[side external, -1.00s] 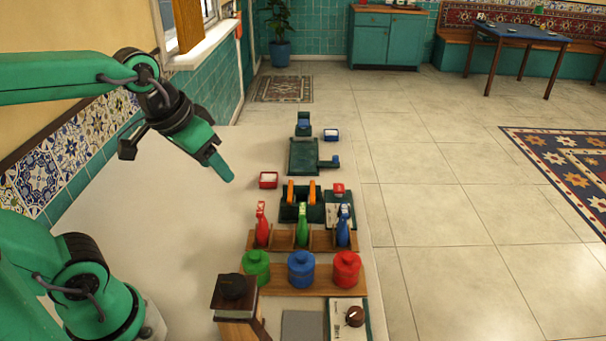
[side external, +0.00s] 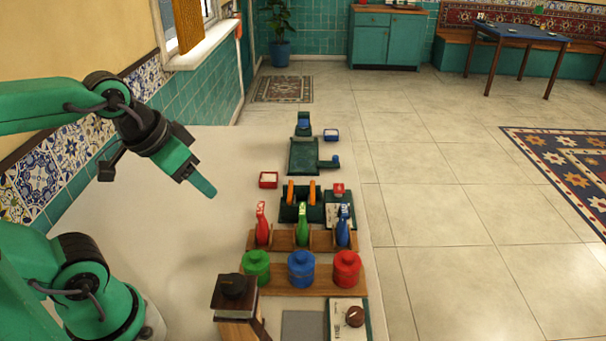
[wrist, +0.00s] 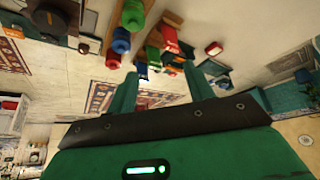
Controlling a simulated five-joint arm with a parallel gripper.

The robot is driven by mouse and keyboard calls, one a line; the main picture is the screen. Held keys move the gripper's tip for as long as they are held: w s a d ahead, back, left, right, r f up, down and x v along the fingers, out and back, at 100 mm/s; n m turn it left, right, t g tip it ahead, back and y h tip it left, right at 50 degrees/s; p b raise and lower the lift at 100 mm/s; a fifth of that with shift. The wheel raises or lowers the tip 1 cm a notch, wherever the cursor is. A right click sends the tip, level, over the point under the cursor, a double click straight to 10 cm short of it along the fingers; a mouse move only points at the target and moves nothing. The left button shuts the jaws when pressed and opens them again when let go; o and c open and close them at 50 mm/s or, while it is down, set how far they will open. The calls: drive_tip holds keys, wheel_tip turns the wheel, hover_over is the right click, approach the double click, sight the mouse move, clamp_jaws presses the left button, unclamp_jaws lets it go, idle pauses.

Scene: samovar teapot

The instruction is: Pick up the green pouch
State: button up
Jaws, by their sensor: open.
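The green pouch (side external: 302,225) stands upright in the middle slot of a wooden rack (side external: 272,240), between a red pouch (side external: 262,224) on its left and a blue pouch (side external: 343,226) on its right. My gripper (side external: 207,188) is up and to the left of the rack, above the pale counter, apart from the pouches. In the wrist view its two fingers (wrist: 160,92) are spread with nothing between them. The green pouch (wrist: 153,56) shows beyond the fingertips there, small and partly crowded by its neighbours.
Green (side external: 256,267), blue (side external: 301,269) and red (side external: 347,268) lidded jars stand in a row in front of the rack. Behind it is a dark box with orange uprights (side external: 290,192). A wooden stand (side external: 236,300) is front left. The counter's left half is clear.

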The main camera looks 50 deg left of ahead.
drive_tip(key=c, duration=0.3)
drive_tip(key=shift+c, duration=0.2)
drive_tip(key=m+g, duration=0.5)
drive_tip(key=m, duration=2.1)
hover_over(303, 208)
drive_tip(key=f, duration=1)
drive_tip(key=shift+s+a+f, duration=0.15)
drive_tip(key=shift+s+f, duration=0.2)
drive_tip(key=shift+w+f+m+g, duration=0.3)
drive_tip(key=shift+w+f+m, duration=0.05)
drive_tip(key=shift+f+m, duration=0.2)
drive_tip(key=shift+f, duration=0.1)
